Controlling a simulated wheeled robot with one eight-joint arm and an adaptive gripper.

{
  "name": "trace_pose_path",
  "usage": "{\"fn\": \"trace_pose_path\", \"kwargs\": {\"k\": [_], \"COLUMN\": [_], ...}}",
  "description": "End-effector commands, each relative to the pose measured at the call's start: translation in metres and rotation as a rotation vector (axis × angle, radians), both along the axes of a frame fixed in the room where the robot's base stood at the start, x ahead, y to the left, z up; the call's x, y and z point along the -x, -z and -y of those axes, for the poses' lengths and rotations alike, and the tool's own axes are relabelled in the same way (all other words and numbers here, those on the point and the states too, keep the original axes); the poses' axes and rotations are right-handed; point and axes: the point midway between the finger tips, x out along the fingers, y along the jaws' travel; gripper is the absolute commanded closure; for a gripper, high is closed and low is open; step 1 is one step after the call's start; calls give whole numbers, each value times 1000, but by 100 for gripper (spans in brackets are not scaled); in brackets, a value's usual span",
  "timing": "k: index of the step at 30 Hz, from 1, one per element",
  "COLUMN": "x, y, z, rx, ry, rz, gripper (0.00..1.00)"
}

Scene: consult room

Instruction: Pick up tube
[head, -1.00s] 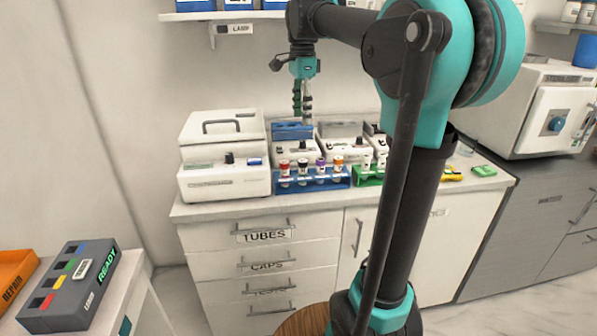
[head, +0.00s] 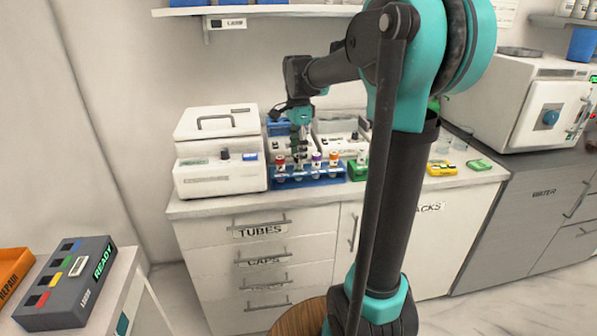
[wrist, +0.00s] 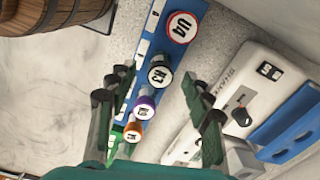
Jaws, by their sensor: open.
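Several capped tubes stand upright in a blue rack (head: 322,182) on the counter, also seen in the wrist view (wrist: 136,57). The caps are red (head: 281,160), black (head: 297,164), purple (head: 316,156) and orange (head: 334,156). In the wrist view the red cap's white top (wrist: 180,27) reads U4, and the black cap's (wrist: 160,76) reads K3. The purple (wrist: 145,106) and orange (wrist: 133,132) caps are smaller there. My gripper (wrist: 158,84) is open and empty, its fingers either side of the black-capped tube in that view. Their height around it is unclear.
A white lidded machine (head: 220,155) stands left of the rack, with white devices (head: 340,135) close behind it. A green rack (head: 357,171) stands at its right. A shelf (head: 255,11) hangs above. A grey box (head: 70,282) is at lower left.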

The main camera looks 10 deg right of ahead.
Motion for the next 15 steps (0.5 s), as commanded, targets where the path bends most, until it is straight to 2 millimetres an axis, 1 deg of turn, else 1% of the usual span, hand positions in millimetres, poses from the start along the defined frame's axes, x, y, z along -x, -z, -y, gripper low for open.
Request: {"fn": "trace_pose_path", "kwargs": {"k": [1, 3, 6, 13, 14, 15], "x": [-1, -1, 0, 0, 0, 0], "y": [7, 16, 23, 24, 24, 24], "z": [1, 0, 0, 0, 0, 0], "rx": [0, 0, 0, 0, 0, 0], "ry": [0, 0, 0, 0, 0, 0], "rz": [0, 0, 0, 0, 0, 0], "gripper": [49, 49, 49, 49, 51, 55]}}
